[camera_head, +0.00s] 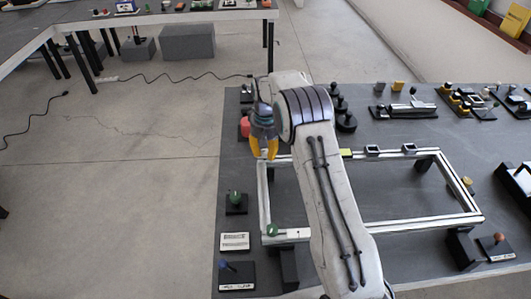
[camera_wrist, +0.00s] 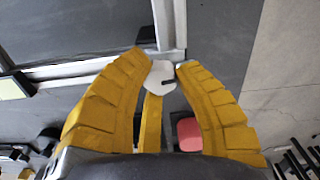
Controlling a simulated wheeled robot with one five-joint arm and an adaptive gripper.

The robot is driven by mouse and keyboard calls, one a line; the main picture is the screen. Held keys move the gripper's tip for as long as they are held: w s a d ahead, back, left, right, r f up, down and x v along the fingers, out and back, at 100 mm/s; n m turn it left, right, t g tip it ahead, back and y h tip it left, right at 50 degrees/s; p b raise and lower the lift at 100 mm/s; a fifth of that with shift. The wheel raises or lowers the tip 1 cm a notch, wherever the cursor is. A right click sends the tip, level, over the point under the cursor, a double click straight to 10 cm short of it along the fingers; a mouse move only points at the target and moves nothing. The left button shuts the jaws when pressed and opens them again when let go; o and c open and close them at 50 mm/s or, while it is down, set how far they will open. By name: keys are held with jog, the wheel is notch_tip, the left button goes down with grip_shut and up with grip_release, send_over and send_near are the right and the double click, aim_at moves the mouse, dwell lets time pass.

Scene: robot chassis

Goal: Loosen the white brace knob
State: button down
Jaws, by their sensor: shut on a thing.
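The white brace knob (camera_wrist: 158,84) shows in the wrist view between the tips of my yellow gripper fingers, with a small dark mark on its right side. It sits at a corner of the pale metal frame (camera_wrist: 178,18). My gripper (camera_wrist: 162,66) is shut on the knob, with a finger on each side and a yellow bar below. In the head view my gripper (camera_head: 265,154) points down at the frame's far left corner. The knob is hidden there by the fingers.
Dark round parts (camera_head: 345,122) stand right of my arm. The frame's middle is mostly clear.

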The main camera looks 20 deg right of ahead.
aim_at(265, 151)
jog(key=n, duration=0.6)
jog(key=shift+s+f+b, duration=0.1)
jog(key=shift+f+b, duration=0.05)
jog(key=shift+b, duration=0.15)
jog(key=n, duration=0.6)
jog(key=shift+n, duration=0.4)
jog(key=c, duration=0.9)
grip_release()
jog(key=shift+c, duration=0.2)
jog(key=shift+o, duration=0.2)
jog(key=shift+r, duration=0.25)
notch_tip(265, 151, up, 12)
jog(key=shift+f, duration=0.15)
